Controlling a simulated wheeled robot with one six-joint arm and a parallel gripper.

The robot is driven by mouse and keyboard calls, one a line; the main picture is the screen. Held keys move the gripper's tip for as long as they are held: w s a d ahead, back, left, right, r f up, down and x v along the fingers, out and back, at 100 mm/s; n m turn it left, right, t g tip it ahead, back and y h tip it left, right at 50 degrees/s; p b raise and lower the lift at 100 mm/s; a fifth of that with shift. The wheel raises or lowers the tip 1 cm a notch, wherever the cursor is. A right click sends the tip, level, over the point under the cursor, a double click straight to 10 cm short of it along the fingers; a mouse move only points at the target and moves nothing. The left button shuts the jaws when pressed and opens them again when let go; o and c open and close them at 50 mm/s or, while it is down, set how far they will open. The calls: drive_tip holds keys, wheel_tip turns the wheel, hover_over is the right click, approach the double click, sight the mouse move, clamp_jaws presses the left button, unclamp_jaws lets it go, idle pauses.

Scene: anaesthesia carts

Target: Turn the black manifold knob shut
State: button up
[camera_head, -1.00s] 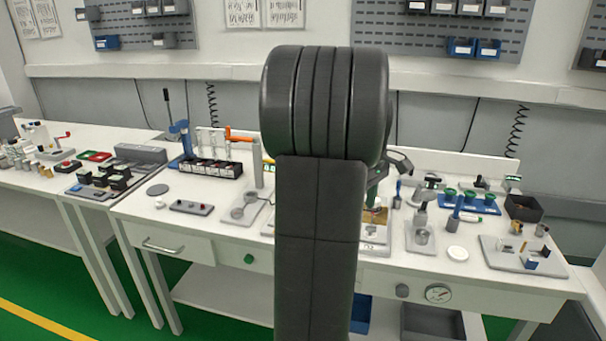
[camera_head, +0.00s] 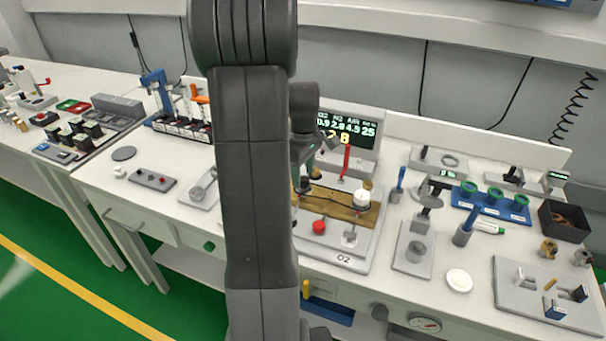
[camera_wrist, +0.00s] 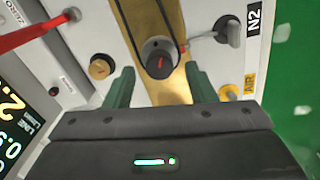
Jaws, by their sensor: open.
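The black manifold knob (camera_wrist: 160,62) shows in the wrist view, with a red mark on its face, mounted on a brass strip (camera_wrist: 150,18). My gripper (camera_wrist: 160,88) is open. Its two green fingers reach toward the knob, one to each side, and the knob shows between them slightly beyond the tips; I see no contact. In the head view my gripper (camera_head: 307,163) is over the left part of the manifold panel (camera_head: 375,240), partly hidden by my arm. I cannot clearly pick out the black knob there.
Near the knob are a brass knob (camera_wrist: 100,67), a red lever (camera_wrist: 30,37), a grey fitting by the N2 label (camera_wrist: 228,32) and a dark cable. A lit display (camera_head: 348,128) stands behind the panel. A grey stand (camera_head: 415,250) is to its right.

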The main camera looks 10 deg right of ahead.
drive_tip(key=shift+f, duration=0.65)
drive_tip(key=c, duration=1)
drive_tip(key=shift+o, duration=0.2)
